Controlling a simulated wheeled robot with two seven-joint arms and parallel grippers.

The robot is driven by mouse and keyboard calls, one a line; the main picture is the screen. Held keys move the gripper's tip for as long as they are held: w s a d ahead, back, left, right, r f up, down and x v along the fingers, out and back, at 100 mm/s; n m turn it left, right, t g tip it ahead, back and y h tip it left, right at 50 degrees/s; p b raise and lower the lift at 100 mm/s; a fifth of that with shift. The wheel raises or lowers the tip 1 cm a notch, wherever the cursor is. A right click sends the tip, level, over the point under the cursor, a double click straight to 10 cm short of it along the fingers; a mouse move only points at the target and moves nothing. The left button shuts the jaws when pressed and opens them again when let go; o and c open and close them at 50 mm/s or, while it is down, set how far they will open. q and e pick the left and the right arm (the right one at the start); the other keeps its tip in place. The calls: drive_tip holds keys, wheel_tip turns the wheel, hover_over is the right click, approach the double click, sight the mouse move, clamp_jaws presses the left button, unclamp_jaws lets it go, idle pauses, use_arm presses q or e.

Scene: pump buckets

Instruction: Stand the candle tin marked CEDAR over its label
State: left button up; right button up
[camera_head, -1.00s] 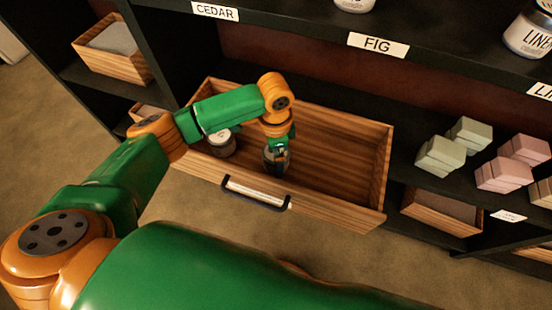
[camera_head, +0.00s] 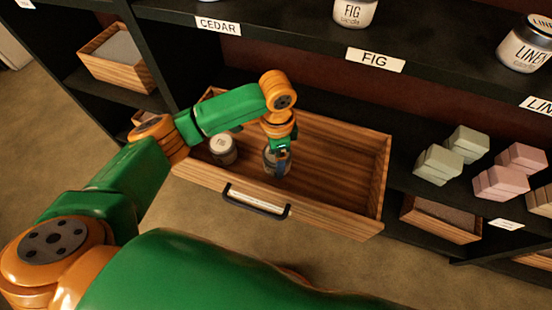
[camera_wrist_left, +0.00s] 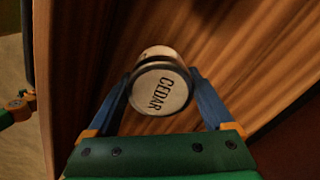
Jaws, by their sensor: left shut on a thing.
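The candle tin marked CEDAR (camera_wrist_left: 160,92) sits between the two blue fingers of my left gripper in the left wrist view, its lettered lid facing the camera. In the head view my left gripper (camera_head: 278,160) points down inside the open wooden drawer (camera_head: 335,165) and is shut on this tin, which is mostly hidden by the fingers. The CEDAR label (camera_head: 218,26) is on the edge of the black shelf above, at the upper left. My right gripper is not in view.
A second tin (camera_head: 222,149), lid lettered FIG, stands in the drawer left of my gripper. On the shelf above, a FIG tin (camera_head: 353,12) stands behind the FIG label (camera_head: 376,60) and a LINEN tin (camera_head: 527,43) farther right. Soap blocks (camera_head: 440,163) sit at the right.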

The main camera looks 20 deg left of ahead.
use_arm(q)
drive_tip(key=s+d+r+p, duration=0.3)
drive_tip(key=s+d+r, duration=0.1)
drive_tip(key=d+r, duration=0.75)
drive_tip(key=s+a+r+n, duration=0.2)
drive_tip(key=a+r+n, duration=0.35)
drive_tip(key=a, duration=0.25)
drive_tip(key=s+a+r+n, duration=0.1)
drive_tip(key=a+r+n, duration=0.45)
drive_tip(key=a, duration=0.25)
wheel_tip(320, 180, up, 14)
drive_tip(key=n+p, duration=0.1)
drive_tip(key=p, duration=1.9)
drive_tip(key=shift+s+f, duration=0.25)
drive_tip(key=shift+s, duration=0.2)
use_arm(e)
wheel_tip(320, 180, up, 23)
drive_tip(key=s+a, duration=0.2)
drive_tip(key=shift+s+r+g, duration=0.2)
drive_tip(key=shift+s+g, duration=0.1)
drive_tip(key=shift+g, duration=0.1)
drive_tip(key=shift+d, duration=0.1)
